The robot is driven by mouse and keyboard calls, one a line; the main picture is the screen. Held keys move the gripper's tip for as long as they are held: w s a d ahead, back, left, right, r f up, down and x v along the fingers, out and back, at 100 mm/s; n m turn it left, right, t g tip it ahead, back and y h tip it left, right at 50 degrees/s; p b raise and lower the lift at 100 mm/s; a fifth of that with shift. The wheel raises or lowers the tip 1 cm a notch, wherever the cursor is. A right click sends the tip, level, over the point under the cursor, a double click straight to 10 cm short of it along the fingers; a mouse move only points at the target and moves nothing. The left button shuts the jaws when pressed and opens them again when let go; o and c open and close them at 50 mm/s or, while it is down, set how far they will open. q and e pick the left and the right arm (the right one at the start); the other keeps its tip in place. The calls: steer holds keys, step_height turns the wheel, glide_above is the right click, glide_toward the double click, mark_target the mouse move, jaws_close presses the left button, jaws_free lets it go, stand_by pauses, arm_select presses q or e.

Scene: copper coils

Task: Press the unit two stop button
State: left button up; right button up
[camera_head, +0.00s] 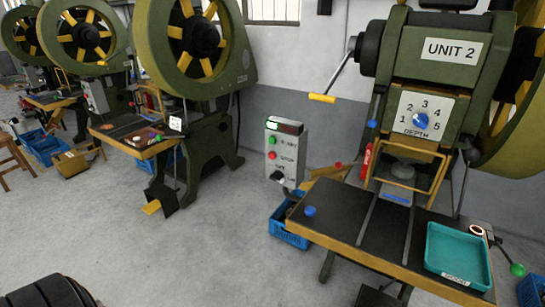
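A grey control box (286,152) stands to the left of the press marked UNIT 2 (420,60). The red stop button (272,155) is on the front of the box, beside the word STOP. A green button (272,141) beside START sits just above it, and a black knob (278,175) sits below. A dark display with a lit green part is at the top of the box. Neither of my grippers shows in the head view, so I cannot tell whether they are open or shut.
The press table (335,222) carries a teal tray (458,256) and a blue knob (310,211). A blue crate (290,236) sits on the floor below the box. Other presses stand at left. Grey floor (190,250) in front is clear, except a black ridged shape at bottom left.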

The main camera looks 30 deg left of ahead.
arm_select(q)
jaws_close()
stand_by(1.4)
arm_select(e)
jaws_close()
